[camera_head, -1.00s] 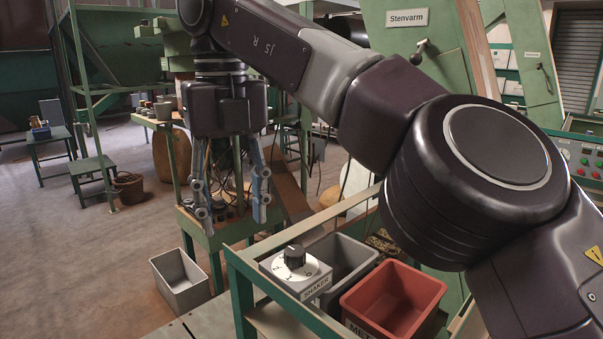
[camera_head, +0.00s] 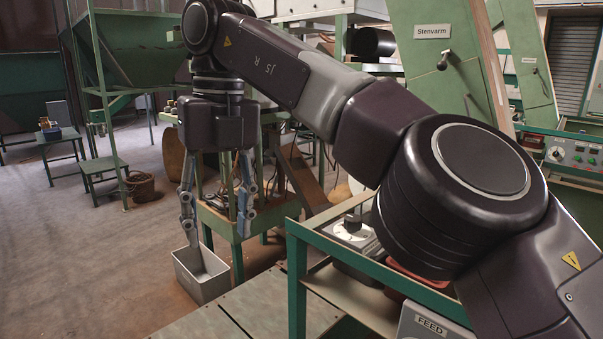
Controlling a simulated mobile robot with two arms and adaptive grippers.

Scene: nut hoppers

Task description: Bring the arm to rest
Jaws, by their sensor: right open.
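My right arm reaches across the view from the lower right, and my right gripper (camera_head: 216,226) hangs from it at the left of centre, fingers pointing down. The two fingers are apart with nothing between them. In the picture the fingertips appear just above a grey open bin (camera_head: 203,274) on the floor and in front of a green table; how far off they are is unclear. My left gripper is not in view.
A green-framed stand (camera_head: 297,283) with a grey knob box (camera_head: 352,233) is close in front; my arm hides part of a red bin (camera_head: 410,277). A box labelled FEED (camera_head: 429,326) is at the bottom. A control panel (camera_head: 573,153) is at right. Floor at left is open.

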